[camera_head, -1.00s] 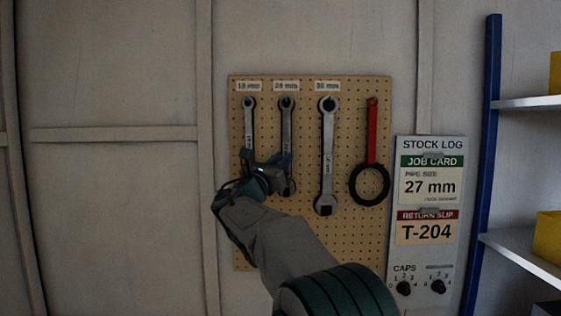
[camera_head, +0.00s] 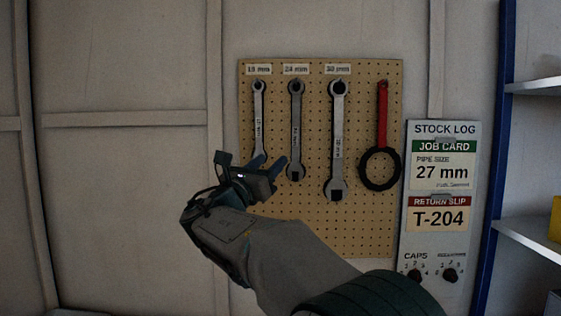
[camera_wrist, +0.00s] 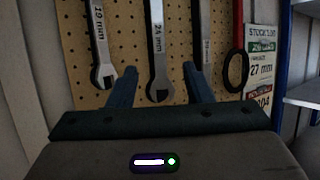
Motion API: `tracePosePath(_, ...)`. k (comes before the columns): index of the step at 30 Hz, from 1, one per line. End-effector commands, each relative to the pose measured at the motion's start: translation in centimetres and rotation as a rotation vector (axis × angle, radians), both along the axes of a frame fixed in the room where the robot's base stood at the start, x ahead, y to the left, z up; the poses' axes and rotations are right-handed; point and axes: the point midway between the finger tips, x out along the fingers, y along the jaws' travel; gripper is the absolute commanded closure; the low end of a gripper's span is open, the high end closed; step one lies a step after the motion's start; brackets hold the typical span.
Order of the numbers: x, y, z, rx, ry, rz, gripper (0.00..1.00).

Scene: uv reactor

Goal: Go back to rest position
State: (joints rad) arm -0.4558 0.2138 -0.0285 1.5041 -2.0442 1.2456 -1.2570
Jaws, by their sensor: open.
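My gripper (camera_head: 268,163) is open and empty, in front of the lower left of the pegboard (camera_head: 290,225). In the head view its fingers point toward the board and cover the lower end of the leftmost wrench (camera_head: 259,110). The wrist view shows both fingers apart (camera_wrist: 160,78), with the 24 mm wrench (camera_wrist: 157,50) hanging beyond the gap between them. That middle wrench also shows in the head view (camera_head: 296,130), apart from the fingers. No tool is between the fingers.
A larger wrench (camera_head: 337,140) and a red-handled ring tool (camera_head: 381,135) hang to the right. A stock log panel (camera_head: 440,200) with knobs is beside the board. Blue-post shelving (camera_head: 490,170) stands at the far right. The wall on the left is bare.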

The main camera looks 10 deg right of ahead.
Motion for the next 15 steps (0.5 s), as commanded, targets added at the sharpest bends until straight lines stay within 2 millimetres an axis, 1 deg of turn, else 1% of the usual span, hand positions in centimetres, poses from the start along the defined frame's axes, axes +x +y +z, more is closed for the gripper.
tracePosePath(1, -0.6, 0.5, -0.5, 0.0, 0.0, 0.002, 0.55)
tracePosePath(3, -1.2, 1.1, -0.8, 0.0, 0.0, 0.001, 0.55)
tracePosePath(9, -2.1, 1.8, -1.1, 0.0, 0.0, -0.001, 0.55)
tracePosePath(10, -2.2, 1.4, -1.3, 0.014, 0.004, -0.002, 0.55)
tracePosePath(11, -2.4, 0.6, -1.9, 0.048, 0.01, -0.004, 0.55)
tracePosePath(14, -3.3, -2.6, -4.5, 0.213, 0.038, -0.012, 0.55)
tracePosePath(15, -4.0, -4.1, -6.0, 0.3, 0.048, -0.021, 0.55)
